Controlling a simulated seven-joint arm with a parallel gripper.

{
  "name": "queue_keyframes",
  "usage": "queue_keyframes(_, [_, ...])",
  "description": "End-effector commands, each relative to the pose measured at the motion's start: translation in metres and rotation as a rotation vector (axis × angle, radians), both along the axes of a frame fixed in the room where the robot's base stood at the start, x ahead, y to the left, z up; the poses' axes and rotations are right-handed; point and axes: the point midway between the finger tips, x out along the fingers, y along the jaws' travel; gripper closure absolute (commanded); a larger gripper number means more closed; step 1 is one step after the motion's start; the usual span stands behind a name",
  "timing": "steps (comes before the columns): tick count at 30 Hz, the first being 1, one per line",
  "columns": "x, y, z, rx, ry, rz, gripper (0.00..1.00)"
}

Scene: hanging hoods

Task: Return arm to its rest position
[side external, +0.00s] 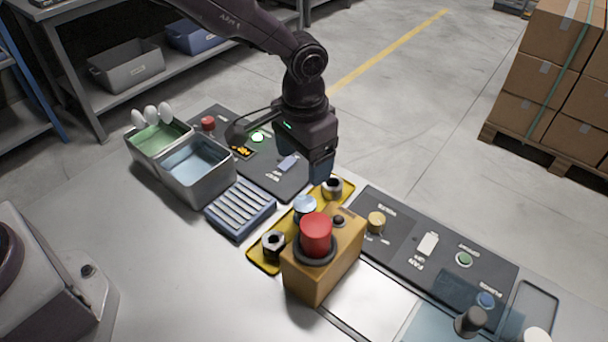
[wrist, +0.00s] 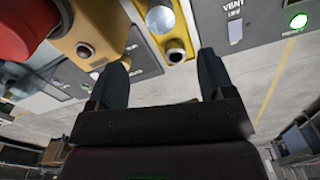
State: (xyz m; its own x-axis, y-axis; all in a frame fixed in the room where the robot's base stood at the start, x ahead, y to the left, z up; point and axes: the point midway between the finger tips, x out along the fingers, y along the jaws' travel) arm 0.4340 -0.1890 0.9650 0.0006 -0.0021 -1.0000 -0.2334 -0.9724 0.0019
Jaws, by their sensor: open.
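My gripper (side external: 322,168) is above the worktop, over the far edge of the control panels, pointing down. In the wrist view my gripper (wrist: 160,82) shows two dark fingers spread apart with nothing between them. A yellow tray (side external: 262,254) with metal parts lies below and beside it; the tray also shows in the wrist view (wrist: 180,35). An orange-yellow box (side external: 318,276) with a large red button (side external: 316,234) stands in front of the tray, apart from the gripper.
A dark panel (side external: 440,238) with switches lies to the right, another (side external: 284,180) with a lit green button behind left. Metal bins (side external: 197,186) and a ribbed blue block (side external: 240,209) stand left. Boxes on a pallet (side external: 548,80) stand far right. The worktop's left front (side external: 175,260) is clear.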

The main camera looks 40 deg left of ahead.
Motion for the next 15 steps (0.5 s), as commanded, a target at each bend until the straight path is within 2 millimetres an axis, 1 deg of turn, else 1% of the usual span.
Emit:
queue_keyframes(1, [0.000, 0.000, 0.005, -0.001, -0.002, 0.000, 0.25])
queue_keyframes(4, [-0.002, 0.000, 0.007, -0.001, 0.006, -0.025, 0.25])
queue_keyframes(6, [-0.015, 0.005, -0.001, 0.011, 0.046, -0.044, 0.25])
queue_keyframes(7, [-0.022, 0.008, -0.001, 0.016, 0.059, -0.054, 0.25])
queue_keyframes(8, [-0.028, 0.012, 0.003, 0.021, 0.064, -0.060, 0.25])
queue_keyframes(11, [-0.045, 0.031, 0.027, 0.027, 0.059, -0.068, 0.25])
queue_keyframes(15, [-0.070, 0.061, 0.068, 0.026, 0.023, -0.057, 0.25])
